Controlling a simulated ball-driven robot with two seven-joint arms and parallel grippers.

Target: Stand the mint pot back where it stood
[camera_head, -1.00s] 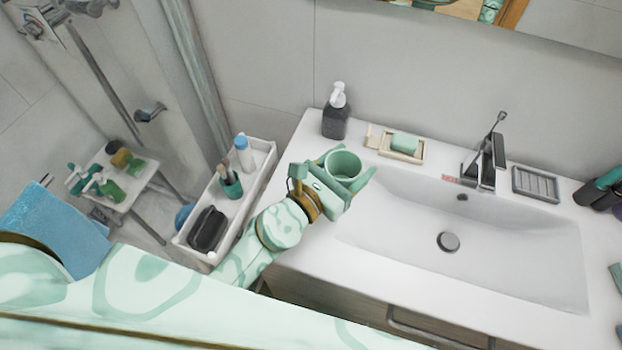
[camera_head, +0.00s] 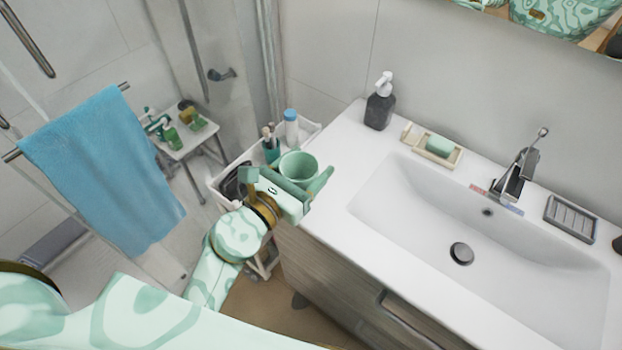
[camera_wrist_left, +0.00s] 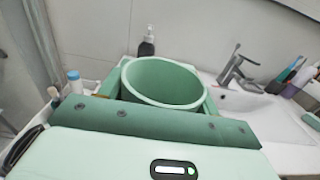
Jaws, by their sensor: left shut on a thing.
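The mint pot (camera_head: 299,166) is a round green cup, upright with its open top showing and empty inside. My left gripper (camera_head: 300,182) is shut on the pot and holds it in the air near the front left corner of the sink counter, beside the white cart (camera_head: 216,184). In the left wrist view the pot (camera_wrist_left: 162,82) sits between the fingers, and its lower part is hidden behind the gripper body. In the head view the gripper and pot hide part of the cart's top. My right gripper is not in view.
The cart top holds a white bottle with a blue cap (camera_head: 291,127), a green cup with brushes (camera_head: 271,149) and a dark object. On the counter (camera_head: 338,152) stand a dark soap dispenser (camera_head: 379,108) and a soap dish (camera_head: 447,156). A blue towel (camera_head: 100,170) hangs at left.

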